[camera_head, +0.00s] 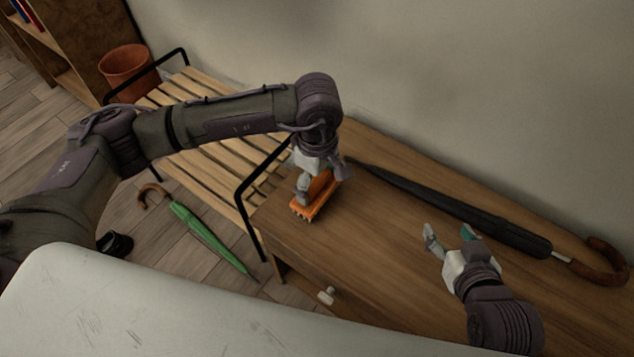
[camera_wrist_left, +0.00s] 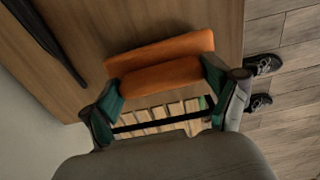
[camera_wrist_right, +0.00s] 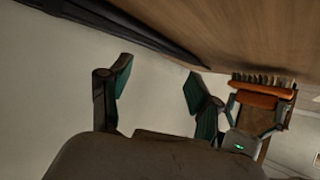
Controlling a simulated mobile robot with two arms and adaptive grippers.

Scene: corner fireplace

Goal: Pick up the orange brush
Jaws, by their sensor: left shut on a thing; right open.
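The orange brush (camera_head: 313,203) is at the left end of the wooden table top (camera_head: 390,235). My left gripper (camera_head: 322,183) comes down from above and is shut on it. In the left wrist view the orange body of the brush (camera_wrist_left: 165,72) lies between the two fingers. In the right wrist view the brush (camera_wrist_right: 262,88) shows its bristles towards the table; I cannot tell whether they touch it. My right gripper (camera_head: 450,240) is open and empty above the table, to the right of the brush.
A black umbrella (camera_head: 460,208) with a brown handle lies along the wall side of the table. A slatted bench (camera_head: 200,170) adjoins the table's left end. A green umbrella (camera_head: 205,235) and dark shoes (camera_head: 115,243) are on the floor. A terracotta pot (camera_head: 128,72) stands behind the bench.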

